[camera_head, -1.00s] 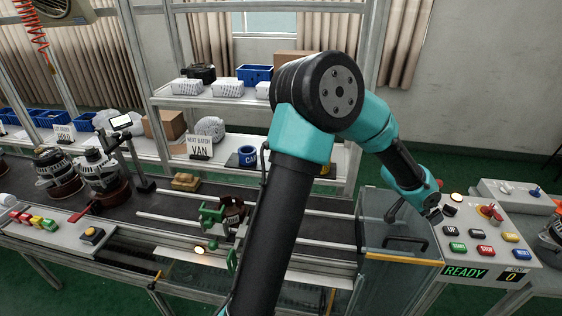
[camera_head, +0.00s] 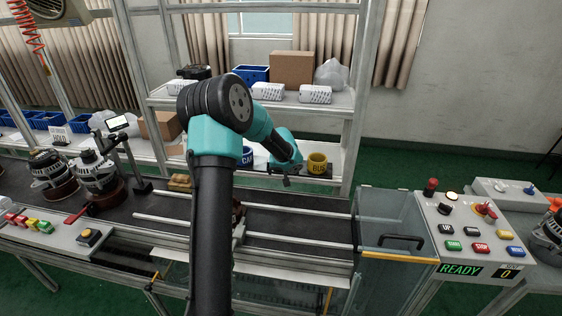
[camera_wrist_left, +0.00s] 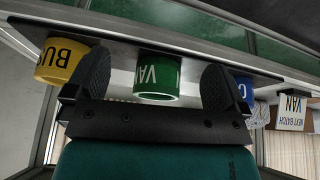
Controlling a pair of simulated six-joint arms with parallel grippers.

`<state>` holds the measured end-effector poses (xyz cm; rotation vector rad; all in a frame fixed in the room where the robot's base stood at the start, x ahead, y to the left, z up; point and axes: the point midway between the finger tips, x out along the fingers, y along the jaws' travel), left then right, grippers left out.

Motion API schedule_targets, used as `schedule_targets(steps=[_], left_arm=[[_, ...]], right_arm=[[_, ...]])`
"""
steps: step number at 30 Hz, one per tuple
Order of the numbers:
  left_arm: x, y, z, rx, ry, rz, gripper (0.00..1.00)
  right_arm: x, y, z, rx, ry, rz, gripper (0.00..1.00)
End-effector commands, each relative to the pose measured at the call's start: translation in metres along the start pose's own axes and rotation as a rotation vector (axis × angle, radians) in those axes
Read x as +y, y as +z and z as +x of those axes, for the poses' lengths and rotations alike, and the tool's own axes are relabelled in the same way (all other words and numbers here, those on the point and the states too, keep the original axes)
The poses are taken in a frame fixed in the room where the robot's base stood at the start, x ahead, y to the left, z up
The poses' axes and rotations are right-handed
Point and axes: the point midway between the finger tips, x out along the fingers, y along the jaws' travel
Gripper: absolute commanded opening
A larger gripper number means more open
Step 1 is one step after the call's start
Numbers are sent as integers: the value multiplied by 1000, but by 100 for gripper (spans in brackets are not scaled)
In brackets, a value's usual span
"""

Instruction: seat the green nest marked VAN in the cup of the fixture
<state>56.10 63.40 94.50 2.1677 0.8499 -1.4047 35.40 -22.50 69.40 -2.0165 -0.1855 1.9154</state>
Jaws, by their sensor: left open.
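The green nest marked VAN (camera_wrist_left: 157,77) stands on a dark board (camera_wrist_left: 120,30) in the left wrist view, which is upside down. It appears between the two spread fingers of my left gripper (camera_wrist_left: 153,84), with gaps on both sides. In the head view my left gripper (camera_head: 287,179) is at the shelf between the blue and yellow nests, and the green nest is hidden by my arm. The fixture is mostly hidden behind my forearm; a brown part (camera_head: 238,212) shows at its right edge. My right gripper is not in view.
The yellow BUS nest (camera_head: 317,164) and blue CAR nest (camera_head: 247,155) flank my gripper closely. A NEXT BATCH VAN sign (camera_wrist_left: 291,110) stands beyond the blue nest. The control panel (camera_head: 470,235) reads READY. Rails (camera_head: 300,208) cross the bench.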

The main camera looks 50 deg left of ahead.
Motion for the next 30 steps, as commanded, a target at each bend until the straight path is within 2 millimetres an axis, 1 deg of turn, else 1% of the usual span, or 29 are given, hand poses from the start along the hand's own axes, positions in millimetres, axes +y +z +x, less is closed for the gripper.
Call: schedule_targets(steps=[1,3,12,16,20,30], left_arm=[[-5,3,8,-12,-18,-18,100],[-9,4,13,-19,-33,-34,100],[-10,5,14,-21,-36,-37,100],[-10,1,15,-20,-36,-38,100],[-10,-10,20,-19,-36,-37,100],[-12,-47,37,-19,-36,-38,100]], right_arm=[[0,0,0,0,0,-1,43],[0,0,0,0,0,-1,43],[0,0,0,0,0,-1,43],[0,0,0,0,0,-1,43],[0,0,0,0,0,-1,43],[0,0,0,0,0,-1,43]])
